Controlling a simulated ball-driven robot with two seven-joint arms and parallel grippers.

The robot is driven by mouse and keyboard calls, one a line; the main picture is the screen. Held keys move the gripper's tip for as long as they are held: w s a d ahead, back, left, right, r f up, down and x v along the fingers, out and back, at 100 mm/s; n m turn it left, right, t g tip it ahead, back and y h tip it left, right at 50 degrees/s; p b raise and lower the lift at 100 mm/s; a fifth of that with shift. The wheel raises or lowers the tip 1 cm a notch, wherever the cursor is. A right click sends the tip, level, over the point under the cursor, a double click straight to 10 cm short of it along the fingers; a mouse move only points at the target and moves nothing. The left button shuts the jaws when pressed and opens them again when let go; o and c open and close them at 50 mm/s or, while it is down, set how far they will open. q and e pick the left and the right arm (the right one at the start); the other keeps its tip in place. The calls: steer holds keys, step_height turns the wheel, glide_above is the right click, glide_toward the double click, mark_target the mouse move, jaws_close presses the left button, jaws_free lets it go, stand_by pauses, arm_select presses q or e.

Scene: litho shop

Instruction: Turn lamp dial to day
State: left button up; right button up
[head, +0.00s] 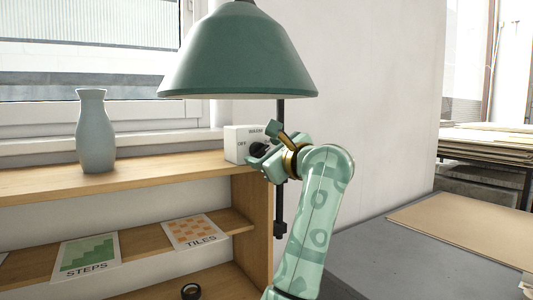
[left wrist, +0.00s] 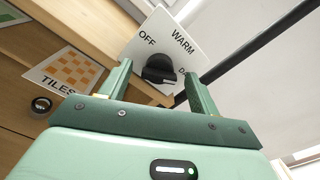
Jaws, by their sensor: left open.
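The lamp dial is a black knob (left wrist: 160,70) on a white control box (head: 234,142) at the right end of the wooden shelf. The box face reads OFF and WARM, and a third label starting with D is partly hidden by a finger in the left wrist view. I cannot tell for certain which label the knob points to. My left gripper (head: 267,146) is at the box face. In the left wrist view its open fingers (left wrist: 159,88) stand on either side of the knob, with gaps showing. The green lamp shade (head: 238,60) hangs above. My right gripper is out of view.
A blue-grey vase (head: 96,132) stands on the shelf (head: 150,172) at left. STEPS (head: 86,256) and TILES (head: 195,232) cards and a black roll (head: 190,291) are below. A dark lamp pole (head: 281,205) runs close behind my gripper. A grey table (head: 400,255) is at right.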

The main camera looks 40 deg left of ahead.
arm_select(q)
steer(key=shift+c, duration=0.3)
